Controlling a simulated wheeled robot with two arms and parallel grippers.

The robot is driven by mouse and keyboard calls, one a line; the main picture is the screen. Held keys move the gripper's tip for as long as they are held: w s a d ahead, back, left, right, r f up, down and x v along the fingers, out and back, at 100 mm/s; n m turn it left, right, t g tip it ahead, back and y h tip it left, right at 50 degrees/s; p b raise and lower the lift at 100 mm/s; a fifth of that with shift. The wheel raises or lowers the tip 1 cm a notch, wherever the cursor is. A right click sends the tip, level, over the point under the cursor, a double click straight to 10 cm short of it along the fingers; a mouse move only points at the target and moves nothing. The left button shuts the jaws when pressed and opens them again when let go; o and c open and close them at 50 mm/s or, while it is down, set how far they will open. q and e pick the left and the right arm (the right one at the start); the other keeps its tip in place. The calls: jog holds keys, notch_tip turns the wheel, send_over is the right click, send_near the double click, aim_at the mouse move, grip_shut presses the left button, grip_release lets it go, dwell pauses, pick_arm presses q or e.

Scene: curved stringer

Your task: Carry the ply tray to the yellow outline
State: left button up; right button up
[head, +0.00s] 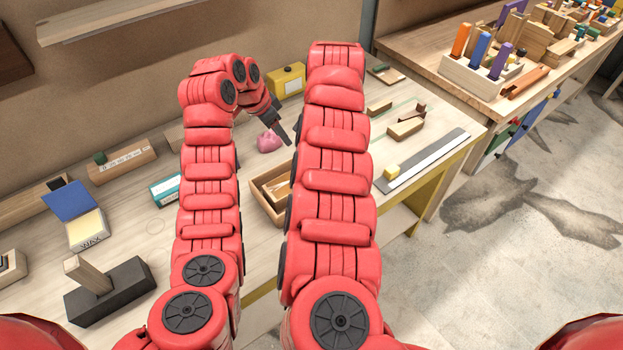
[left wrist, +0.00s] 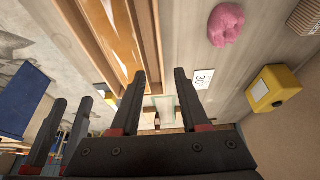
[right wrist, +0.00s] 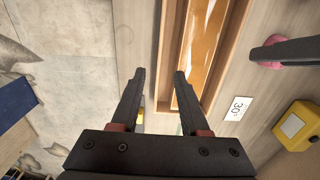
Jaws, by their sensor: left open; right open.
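The ply tray (head: 264,207) is an open wooden box on the workbench, partly hidden behind my right arm in the head view. It holds orange-brown wooden pieces. In the left wrist view, a tray wall (left wrist: 148,30) runs between the fingertips of my open left gripper (left wrist: 158,74). In the right wrist view, another tray wall (right wrist: 171,40) passes between the fingertips of my open right gripper (right wrist: 160,73). I cannot tell whether any finger touches the tray. The left gripper (head: 284,130) also shows in the head view; the right one is hidden there. I cannot make out a yellow outline.
A pink lump (head: 268,141) and a yellow box (head: 287,80) stand behind the tray. A black block (head: 110,290) and a teal-white box (head: 165,188) are at left.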

pick_arm(q)
jog(key=x, duration=1.2)
jog(key=shift+f, duration=0.3)
pick_arm(e)
notch_tip(320, 180, down, 12)
jog(key=shift+f, duration=0.25)
pick_arm(q)
grip_shut()
pick_arm(e)
grip_shut()
jog(key=shift+w, duration=0.1)
